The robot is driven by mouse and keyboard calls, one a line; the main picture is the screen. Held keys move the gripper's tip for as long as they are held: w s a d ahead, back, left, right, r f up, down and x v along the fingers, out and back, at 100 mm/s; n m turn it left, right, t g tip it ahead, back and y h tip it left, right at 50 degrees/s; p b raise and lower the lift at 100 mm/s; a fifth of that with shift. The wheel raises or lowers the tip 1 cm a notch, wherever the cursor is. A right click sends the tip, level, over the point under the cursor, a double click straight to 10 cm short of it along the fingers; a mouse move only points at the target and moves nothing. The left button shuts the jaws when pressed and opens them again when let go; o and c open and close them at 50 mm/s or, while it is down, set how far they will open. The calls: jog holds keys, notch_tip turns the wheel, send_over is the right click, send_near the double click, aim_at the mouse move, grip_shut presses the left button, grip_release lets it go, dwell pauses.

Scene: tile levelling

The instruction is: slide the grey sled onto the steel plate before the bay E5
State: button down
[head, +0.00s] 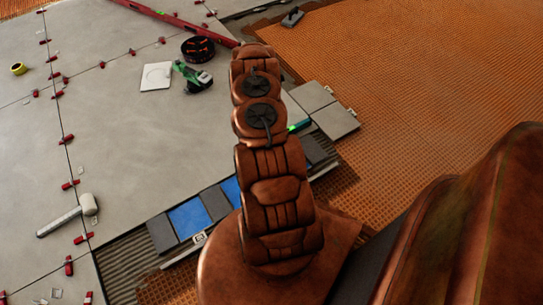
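My gripper is not in view; my brown arm stands up the middle of the picture and hides what lies behind it. I cannot tell the grey sled for certain. A pale, narrow metal piece (184,251) lies along the front edge of the row of blue and dark grey squares, partly hidden by my arm. Two flat light grey plates (312,96) (336,121) lie right of my arm, beside a small bright green piece (299,127). I cannot tell whether either is the steel plate. No E5 label is readable.
Large grey tiles (130,125) with several red clips fill the left. A hammer (70,215), a green power tool (192,77), a black round item (198,49) and a yellow tape roll (18,69) lie there. Orange matting (430,70) is open at right.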

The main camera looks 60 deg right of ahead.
jog(key=shift+s+d, duration=0.25)
jog(key=shift+s, duration=0.05)
jog(key=c, duration=1)
grip_release()
jog(key=shift+w+d, duration=0.1)
jog(key=shift+w+r, duration=0.1)
jog(key=shift+r, duration=0.05)
jog(key=v, duration=1.1)
jog(key=shift+r, duration=0.3)
jog(key=shift+w, duration=0.15)
